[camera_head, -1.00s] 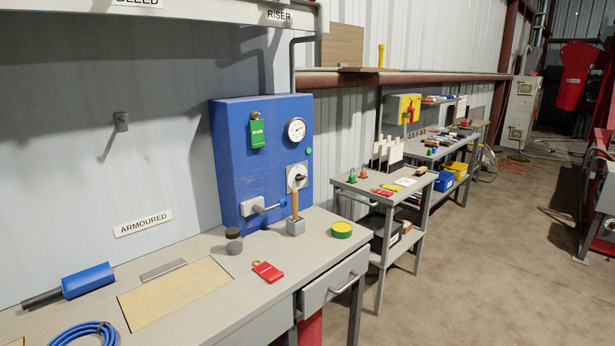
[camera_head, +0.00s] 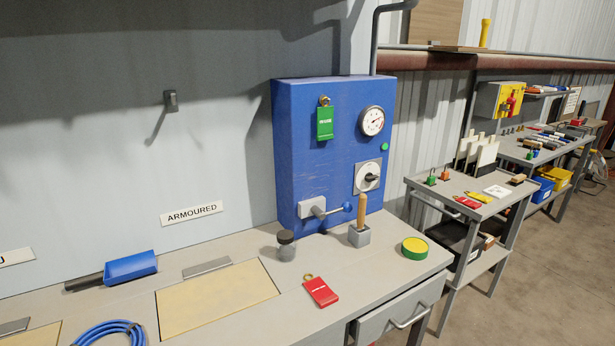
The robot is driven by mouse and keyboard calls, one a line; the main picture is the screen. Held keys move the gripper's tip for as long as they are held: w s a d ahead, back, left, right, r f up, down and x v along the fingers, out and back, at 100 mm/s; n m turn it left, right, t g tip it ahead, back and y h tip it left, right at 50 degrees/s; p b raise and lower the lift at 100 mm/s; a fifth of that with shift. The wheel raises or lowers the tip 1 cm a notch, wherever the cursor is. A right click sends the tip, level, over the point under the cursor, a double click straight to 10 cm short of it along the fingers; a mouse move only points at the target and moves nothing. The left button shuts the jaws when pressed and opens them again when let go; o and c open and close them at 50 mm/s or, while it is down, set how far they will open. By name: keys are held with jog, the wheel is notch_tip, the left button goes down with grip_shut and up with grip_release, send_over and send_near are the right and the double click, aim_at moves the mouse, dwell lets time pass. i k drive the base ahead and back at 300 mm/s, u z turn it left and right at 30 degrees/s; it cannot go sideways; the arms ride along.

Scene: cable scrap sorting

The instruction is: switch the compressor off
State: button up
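A blue compressor cabinet (camera_head: 310,160) stands on the grey workbench against the wall. On its front are a round white pressure gauge (camera_head: 372,121), a small green lamp or button (camera_head: 385,147), and a rotary switch (camera_head: 368,176) with a black knob on a pale plate. A lever with a blue ball end (camera_head: 347,207) sticks out low on the front. A green tag (camera_head: 325,123) hangs at the upper left of the front. The knob's exact setting is too small to read. My gripper is not in view.
On the bench (camera_head: 245,250) are a red tag (camera_head: 321,292), a wooden-handled tool in a grey block (camera_head: 361,215), a small jar (camera_head: 286,245), a yellow-green roll (camera_head: 414,248), a blue scoop (camera_head: 131,267) and blue cable (camera_head: 110,332). Open floor lies at the right.

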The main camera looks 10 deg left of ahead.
aim_at(369, 178)
jog(key=u, duration=0.15)
jog(key=i, duration=0.35)
jog(key=z, duration=0.5)
jog(key=k, duration=1.3)
jog(key=u, duration=0.55)
jog(key=i, duration=1)
jog(key=z, duration=0.1)
